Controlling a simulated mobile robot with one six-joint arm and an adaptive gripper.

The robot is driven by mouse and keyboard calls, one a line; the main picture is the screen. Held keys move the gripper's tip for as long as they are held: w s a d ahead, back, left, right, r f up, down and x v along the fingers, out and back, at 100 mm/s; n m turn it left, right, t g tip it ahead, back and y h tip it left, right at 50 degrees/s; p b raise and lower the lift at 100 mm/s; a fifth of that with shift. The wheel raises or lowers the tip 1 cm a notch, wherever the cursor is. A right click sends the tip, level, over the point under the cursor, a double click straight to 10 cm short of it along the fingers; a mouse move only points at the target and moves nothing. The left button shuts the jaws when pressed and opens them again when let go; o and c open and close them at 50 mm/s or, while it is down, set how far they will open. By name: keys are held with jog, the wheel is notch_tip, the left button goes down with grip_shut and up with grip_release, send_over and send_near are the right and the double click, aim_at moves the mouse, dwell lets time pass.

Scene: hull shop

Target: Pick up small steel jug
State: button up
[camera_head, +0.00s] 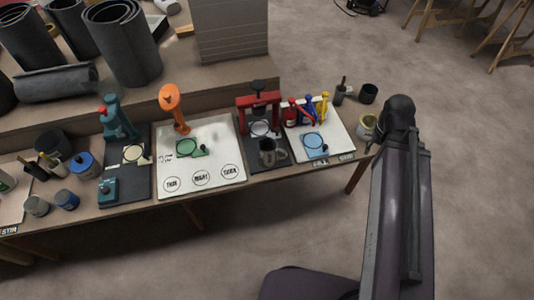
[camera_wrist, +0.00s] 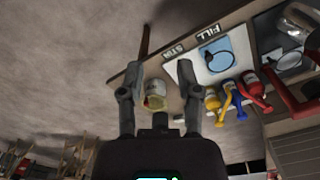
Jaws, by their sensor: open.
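The small steel jug (camera_head: 267,150) looks grey with a handle on its right side. It stands on the dark mat in front of the red press in the head view. It also shows at the upper right corner of the wrist view (camera_wrist: 296,24), partly cut off by the frame. My gripper (camera_wrist: 161,70) is open, its two fingers apart with nothing held. It is well away from the jug, above the bench's right end.
A cream tin (camera_wrist: 155,93) shows beyond the fingers. The red press (camera_head: 258,108) stands behind the jug. Red, blue and yellow bottles (camera_head: 308,108) stand on the white board right of it. An orange tool (camera_head: 172,104) stands to the left. Open floor lies in front.

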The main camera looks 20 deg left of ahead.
jog(key=w+a+f+n+b, duration=0.2)
jog(key=a+n, duration=0.1)
jog(key=a, duration=0.8)
jog(key=w+a+f+n+b, duration=0.2)
jog(key=a+f+n+b, duration=0.1)
jog(key=a, duration=0.8)
jog(key=w+a+f+n+b, duration=0.2)
jog(key=a+n, duration=0.2)
jog(key=a, duration=0.7)
jog(key=shift+w+a+f+t, duration=0.2)
jog(key=shift+w+a+t, duration=0.1)
jog(key=shift+f+b, duration=0.2)
jog(key=shift+b, duration=0.15)
jog(key=b, duration=0.8)
send_over(275, 146)
notch_tip(275, 146, down, 8)
jog(key=shift+s+f, duration=0.15)
jog(key=shift+s, duration=0.2)
jog(key=shift+d+f, duration=0.1)
jog(key=f+b, duration=0.5)
jog(key=shift+w, duration=0.3)
